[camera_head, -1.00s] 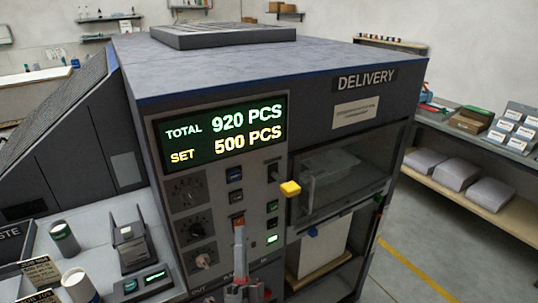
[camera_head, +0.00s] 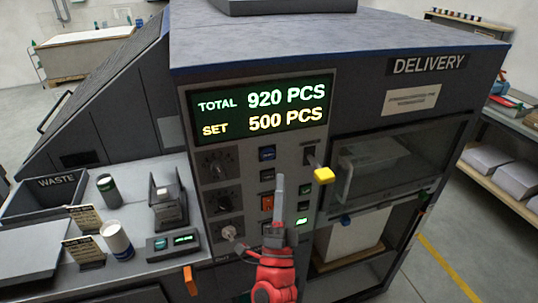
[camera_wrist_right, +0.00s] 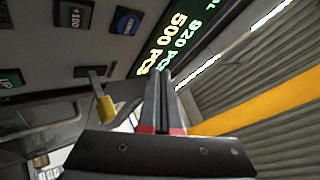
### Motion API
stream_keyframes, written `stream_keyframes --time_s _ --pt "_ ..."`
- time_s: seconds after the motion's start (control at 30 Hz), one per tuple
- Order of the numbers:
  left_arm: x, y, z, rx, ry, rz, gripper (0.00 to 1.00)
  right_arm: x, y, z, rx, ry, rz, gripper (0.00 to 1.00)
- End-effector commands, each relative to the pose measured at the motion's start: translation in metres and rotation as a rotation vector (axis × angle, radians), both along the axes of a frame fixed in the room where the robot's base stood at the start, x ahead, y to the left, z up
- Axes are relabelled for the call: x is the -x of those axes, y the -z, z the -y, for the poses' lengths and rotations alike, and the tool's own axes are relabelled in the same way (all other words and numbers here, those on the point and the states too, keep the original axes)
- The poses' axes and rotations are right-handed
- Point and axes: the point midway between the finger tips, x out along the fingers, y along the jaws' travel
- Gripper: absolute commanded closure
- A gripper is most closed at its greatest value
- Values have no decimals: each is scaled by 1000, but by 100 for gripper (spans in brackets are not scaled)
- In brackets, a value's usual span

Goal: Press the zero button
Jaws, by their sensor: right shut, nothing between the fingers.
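The control panel (camera_head: 325,150) stands on the front of the delivery machine, below a display reading TOTAL 920 PCS and SET 500 PCS. A blue button (camera_head: 267,153) sits just under the display; it also shows in the right wrist view (camera_wrist_right: 127,20), its label too small to read surely. A dark +100 button (camera_wrist_right: 80,15) is beside it there. My right gripper (camera_head: 279,180) is shut and empty, fingers pointing up in front of the panel, tips a little below the blue button. Whether they touch the panel I cannot tell. My left gripper is out of view.
A yellow-knobbed lever (camera_head: 323,175) sticks out right of the fingers. Black dials (camera_head: 217,168) are left of the buttons. A side table (camera_head: 140,210) holds small items.

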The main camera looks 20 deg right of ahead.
Motion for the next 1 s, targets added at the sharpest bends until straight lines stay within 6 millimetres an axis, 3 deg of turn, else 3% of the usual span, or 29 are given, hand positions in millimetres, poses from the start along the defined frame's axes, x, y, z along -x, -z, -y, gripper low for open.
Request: stream_keyframes --time_s 0.27,0.43,1.0 --pt "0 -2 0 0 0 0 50 -40 0 0 1 2 0 100" --pt "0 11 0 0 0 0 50 -57 2 -1 -1 2 2 100" --pt "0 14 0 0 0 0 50 -65 1 -2 1 0 -2 100"
